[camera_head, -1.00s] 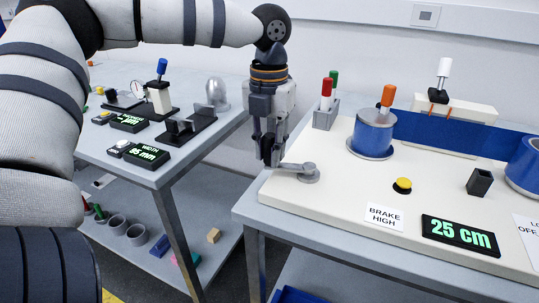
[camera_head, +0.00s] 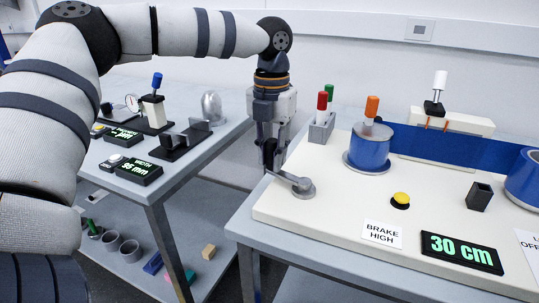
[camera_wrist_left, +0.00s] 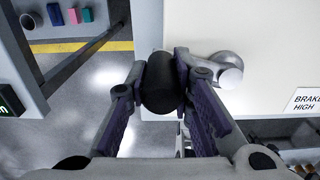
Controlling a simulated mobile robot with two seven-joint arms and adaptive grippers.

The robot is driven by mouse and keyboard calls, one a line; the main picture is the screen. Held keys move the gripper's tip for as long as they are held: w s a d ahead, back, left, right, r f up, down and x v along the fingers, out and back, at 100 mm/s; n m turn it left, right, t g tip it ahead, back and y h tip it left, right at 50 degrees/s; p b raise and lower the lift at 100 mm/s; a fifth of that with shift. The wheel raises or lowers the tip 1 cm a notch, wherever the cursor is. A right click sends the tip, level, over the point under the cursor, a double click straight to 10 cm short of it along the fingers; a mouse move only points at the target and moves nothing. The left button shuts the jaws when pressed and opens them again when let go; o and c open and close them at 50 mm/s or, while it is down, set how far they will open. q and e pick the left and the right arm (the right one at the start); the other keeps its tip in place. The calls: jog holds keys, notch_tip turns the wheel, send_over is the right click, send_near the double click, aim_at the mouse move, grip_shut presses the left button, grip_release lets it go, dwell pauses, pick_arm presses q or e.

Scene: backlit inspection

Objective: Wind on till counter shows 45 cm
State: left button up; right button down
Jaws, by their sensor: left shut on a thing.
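My left gripper (camera_head: 270,160) is shut on the dark knob (camera_wrist_left: 161,85) of a grey crank at the left edge of the cream board. The crank's hub (camera_head: 304,189) sits on the board, and its arm points left toward the gripper. The wrist view shows the knob between the two fingers. The counter (camera_head: 460,252) reads 30 cm. A blue roll (camera_head: 369,150) stands behind the crank, and a blue web (camera_head: 460,150) runs right from it to a second blue roll (camera_head: 526,178). My right gripper is out of view.
A yellow button (camera_head: 401,198), a dark open box (camera_head: 479,196) and a BRAKE HIGH label (camera_head: 382,233) are on the board. Red and green markers stand in a grey holder (camera_head: 321,130). A left bench (camera_head: 150,185) carries gauges and displays, with a gap between the benches.

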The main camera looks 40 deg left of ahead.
pick_arm(q)
jog(key=shift+w+d+f+b, duration=0.1)
jog(key=shift+w+d+b, duration=0.05)
jog(key=shift+w, duration=0.45)
jog(key=shift+w+d+b, duration=0.1)
jog(key=shift+w+b, duration=0.05)
jog(key=shift+w, duration=0.75)
jog(key=shift+d+r, duration=0.1)
jog(key=shift+r, duration=0.1)
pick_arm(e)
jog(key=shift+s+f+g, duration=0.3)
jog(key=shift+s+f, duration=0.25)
pick_arm(q)
jog(key=shift+w+d+f+b, duration=0.1)
jog(key=shift+w+d+b, duration=0.15)
jog(key=shift+w, duration=0.3)
jog(key=shift+w+d+f+b, duration=0.1)
jog(key=shift+w+d+b, duration=0.05)
jog(key=shift+w+d, duration=0.4)
jog(key=shift+w, duration=0.25)
jog(key=shift+d+r, duration=0.1)
jog(key=shift+r, duration=0.05)
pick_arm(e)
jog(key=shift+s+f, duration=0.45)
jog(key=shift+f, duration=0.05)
